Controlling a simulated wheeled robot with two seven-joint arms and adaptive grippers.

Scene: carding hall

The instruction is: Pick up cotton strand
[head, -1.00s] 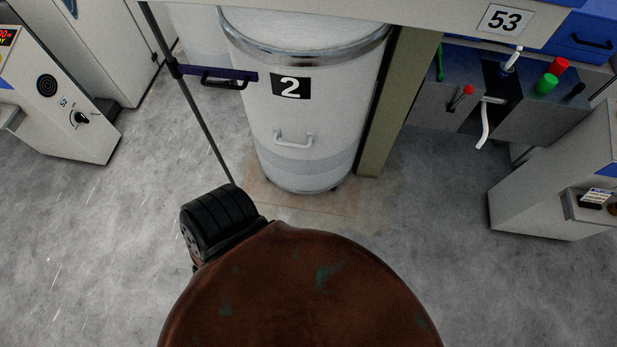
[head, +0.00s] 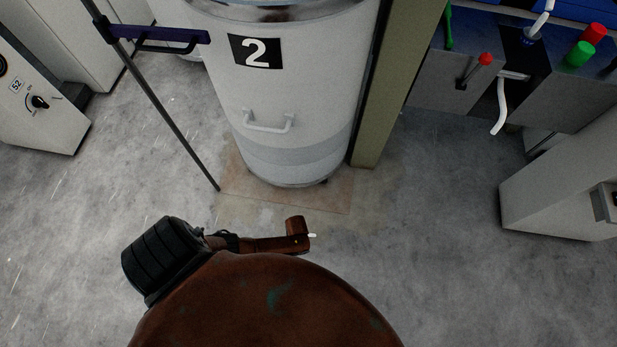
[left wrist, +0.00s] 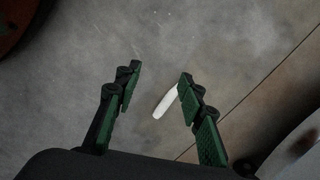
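The cotton strand is a short white strip (left wrist: 164,103) on or just above the grey floor in the left wrist view. My left gripper (left wrist: 158,72) is open and empty, with green-padded fingers. The strand shows between its fingers, close to the right one, which hides its upper end. I cannot tell the height of the fingers above it. In the head view a small white tip (head: 312,235) shows beside my brown arm part and looks like the same strand; the rest is hidden. My left fingers do not show there. My right gripper is in neither view.
A white can marked 2 (head: 290,90) stands ahead inside a marked floor patch, beside a tan post (head: 395,90). A thin dark pole (head: 165,110) stands to its left. A machine with levers (head: 440,85) is at right, a grey cabinet (head: 565,190) below it. Floor around is clear.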

